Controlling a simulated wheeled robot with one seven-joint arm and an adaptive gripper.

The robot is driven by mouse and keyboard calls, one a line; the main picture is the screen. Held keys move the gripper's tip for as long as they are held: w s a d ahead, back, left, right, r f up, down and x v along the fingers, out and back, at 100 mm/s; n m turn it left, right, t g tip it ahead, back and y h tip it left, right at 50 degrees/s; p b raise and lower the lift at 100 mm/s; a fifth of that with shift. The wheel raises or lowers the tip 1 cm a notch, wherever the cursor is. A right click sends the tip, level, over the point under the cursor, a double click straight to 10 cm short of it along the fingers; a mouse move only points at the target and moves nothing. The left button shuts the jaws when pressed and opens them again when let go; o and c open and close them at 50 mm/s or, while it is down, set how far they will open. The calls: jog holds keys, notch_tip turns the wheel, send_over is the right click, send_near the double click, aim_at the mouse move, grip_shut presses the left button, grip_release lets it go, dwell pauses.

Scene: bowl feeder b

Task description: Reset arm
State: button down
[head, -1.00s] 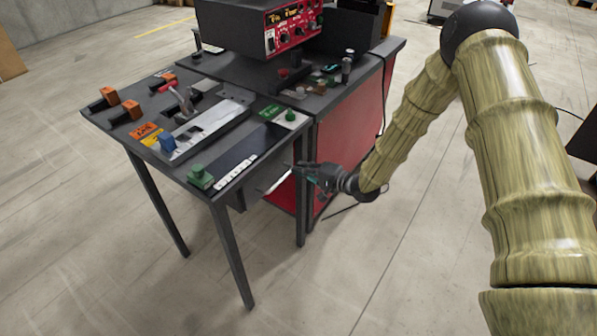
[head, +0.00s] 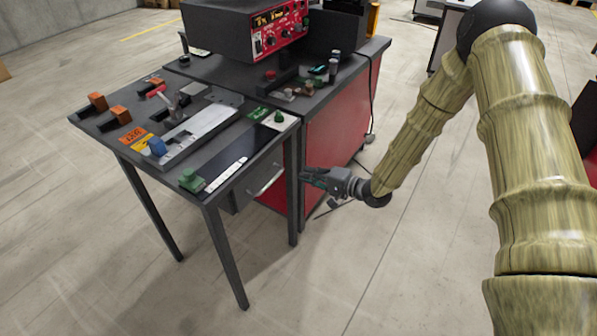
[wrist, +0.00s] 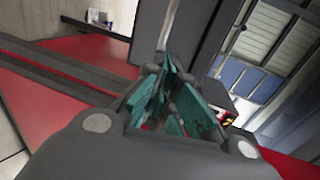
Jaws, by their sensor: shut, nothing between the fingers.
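My gripper (head: 307,177) is at the end of my arm, just right of the dark table's near right leg in the head view. It is shut and empty. It points left, below the height of the tabletop. In the wrist view, the teal-padded fingers of my gripper (wrist: 168,98) are close together with nothing between them. Whether the gripper touches the table leg cannot be told from the head view.
A dark table (head: 250,146) carries orange, blue and green blocks and a metal fixture. A drawer handle (head: 265,181) shows beneath its edge. A red-sided cabinet (head: 340,128) with a control box (head: 222,25) stands behind. Open concrete floor lies to the front and right.

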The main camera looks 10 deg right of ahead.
jog(key=v, duration=0.7)
jog(key=shift+d, duration=0.2)
jog(key=s+f+n+g+h+p, duration=0.35)
jog(key=s+f+h, duration=0.35)
jog(key=s+f, duration=1.1)
jog(key=s+d+n+g+h, duration=0.2)
jog(key=s+g, duration=0.1)
jog(key=s, duration=0.9)
jog(key=s+d+n+g+h, duration=0.2)
jog(key=s+g+h, duration=0.1)
jog(key=s, duration=0.9)
jog(key=shift+s+r+p, duration=0.15)
jog(key=shift+r+p, duration=0.1)
jog(key=shift+p, duration=0.15)
